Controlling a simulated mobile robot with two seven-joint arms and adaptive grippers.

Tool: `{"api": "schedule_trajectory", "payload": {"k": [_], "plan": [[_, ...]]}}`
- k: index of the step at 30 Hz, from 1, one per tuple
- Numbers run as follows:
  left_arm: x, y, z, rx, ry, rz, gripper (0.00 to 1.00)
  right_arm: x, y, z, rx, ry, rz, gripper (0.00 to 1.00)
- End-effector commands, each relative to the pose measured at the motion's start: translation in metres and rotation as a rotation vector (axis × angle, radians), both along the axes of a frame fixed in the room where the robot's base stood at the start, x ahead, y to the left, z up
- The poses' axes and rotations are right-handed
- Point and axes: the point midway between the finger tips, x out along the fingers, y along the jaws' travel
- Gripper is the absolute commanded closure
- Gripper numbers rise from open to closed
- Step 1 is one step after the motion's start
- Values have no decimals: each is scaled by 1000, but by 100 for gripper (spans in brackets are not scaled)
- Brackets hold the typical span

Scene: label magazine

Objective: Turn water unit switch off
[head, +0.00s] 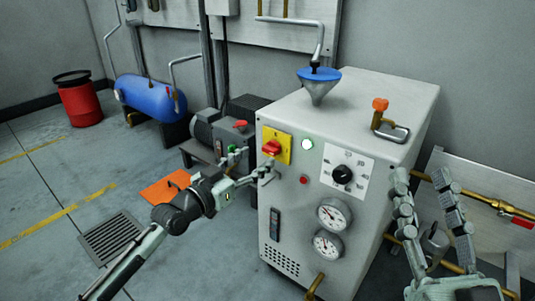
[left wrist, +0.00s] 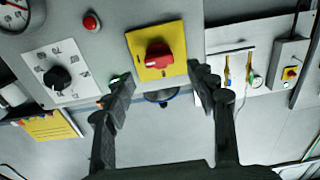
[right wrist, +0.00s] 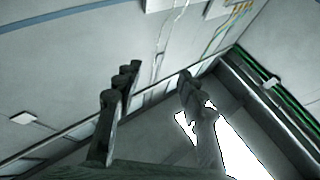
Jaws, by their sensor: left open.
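The water unit is a light grey cabinet (head: 290,200) in the middle of the head view. Its switch is a red rotary knob (head: 271,147) on a yellow plate (head: 284,151) at the upper left of the front panel. In the left wrist view the red knob (left wrist: 158,55) lies between the fingertips, in front of them, and no contact shows. My left gripper (head: 256,176) is open beside the panel, just below and left of the switch. My right gripper (head: 430,205) is open and empty, raised to the right of the cabinet.
The panel also carries a black dial (head: 343,174), a red button (head: 303,180), a white-green lamp (head: 307,144) and gauges (head: 334,215). A blue funnel (head: 319,78) and an orange-handled valve (head: 380,105) stand on top. Brass pipes (head: 480,199) run at right. A floor grate (head: 110,236) lies left.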

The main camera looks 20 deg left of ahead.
Motion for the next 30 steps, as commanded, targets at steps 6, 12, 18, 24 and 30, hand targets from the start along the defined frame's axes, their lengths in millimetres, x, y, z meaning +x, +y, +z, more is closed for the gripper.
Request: {"api": "schedule_trajectory", "payload": {"k": [6, 12, 18, 24, 30], "plan": [[35, -13, 0, -2, -2, 0, 43, -2, -2, 4, 14, -42, -5, 60], [50, -19, 0, 0, 1, 0, 43, -4, -4, 8, 22, -68, -7, 60], [52, -19, 0, 1, 1, -1, 43, -4, -4, 9, 24, -72, -8, 60], [52, -19, 0, 0, 1, 0, 57, -4, -4, 8, 23, -71, -8, 60], [52, -19, 0, 0, 1, 0, 82, -4, -4, 8, 23, -70, -8, 60]]}}
